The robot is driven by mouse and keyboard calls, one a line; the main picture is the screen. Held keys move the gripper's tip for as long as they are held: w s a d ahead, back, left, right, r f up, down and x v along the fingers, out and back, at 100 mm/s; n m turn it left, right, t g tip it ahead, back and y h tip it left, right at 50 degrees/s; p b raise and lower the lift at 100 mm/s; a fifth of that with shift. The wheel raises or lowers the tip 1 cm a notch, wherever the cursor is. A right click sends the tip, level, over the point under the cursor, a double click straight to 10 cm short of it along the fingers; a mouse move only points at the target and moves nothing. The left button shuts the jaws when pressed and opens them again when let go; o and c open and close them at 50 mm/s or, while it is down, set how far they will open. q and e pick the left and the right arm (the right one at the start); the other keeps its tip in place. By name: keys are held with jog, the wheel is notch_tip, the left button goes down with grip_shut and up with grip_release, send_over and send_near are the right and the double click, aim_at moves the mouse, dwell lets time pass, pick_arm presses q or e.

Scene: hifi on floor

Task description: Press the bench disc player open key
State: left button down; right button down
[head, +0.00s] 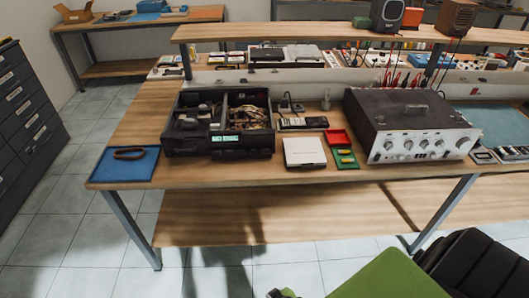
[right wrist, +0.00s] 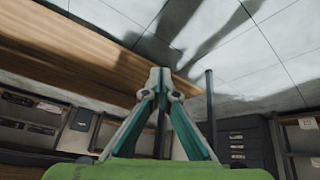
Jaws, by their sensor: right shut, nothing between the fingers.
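A dark, open-topped unit with a small lit display on its front (head: 226,140) stands near the front edge of the bench, left of centre. It looks like the disc player; its open key is too small to make out. Its open top shows loose parts and wiring. In the right wrist view my right gripper (right wrist: 160,78) is shut and empty, its fingertips together, with a wooden surface and floor tiles beyond. It touches nothing that I can see. My left gripper is not clearly seen in either view.
A silver-fronted amplifier (head: 422,145) stands right on the bench. A white box (head: 304,152), red and green trays (head: 341,147) and a blue mat (head: 127,163) lie along the front. A dark drawer cabinet (head: 30,110) stands left. Tiled floor lies before the bench.

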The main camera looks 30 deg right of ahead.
jog(key=w+d+r+m+t+h, duration=0.1)
jog(key=w+d+r+t, duration=0.1)
jog(key=w+r, duration=0.6)
jog(key=w+d+r+m+t+h, duration=0.2)
jog(key=w+d+r, duration=0.3)
jog(key=w+r, duration=0.3)
jog(key=w+d+r+m+t+h, duration=0.1)
jog(key=w+d+r+t, duration=0.1)
jog(key=w+r, duration=0.6)
jog(key=shift+w+d+r+m, duration=0.1)
jog(key=shift+d+r, duration=0.2)
jog(key=shift+r, duration=0.9)
jog(key=shift+w+d+r+m, duration=0.1)
jog(key=shift+d+r, duration=0.2)
jog(key=shift+r, duration=0.9)
jog(key=shift+d+r+m, duration=0.1)
jog(key=shift+d+r, duration=0.2)
jog(key=shift+r, duration=0.9)
pick_arm(q)
jog(key=shift+s+a+r, duration=0.1)
jog(key=shift+s+a, duration=0.2)
jog(key=shift+s, duration=0.1)
pick_arm(e)
jog(key=w+d+r+m+t+h, duration=0.1)
jog(key=d+r, duration=0.3)
jog(key=r, duration=0.6)
jog(key=shift+w+d+r+m+h, duration=0.3)
jog(key=shift+m+h, duration=0.2)
jog(key=shift+h, duration=0.4)
jog(key=shift+s+f, duration=0.1)
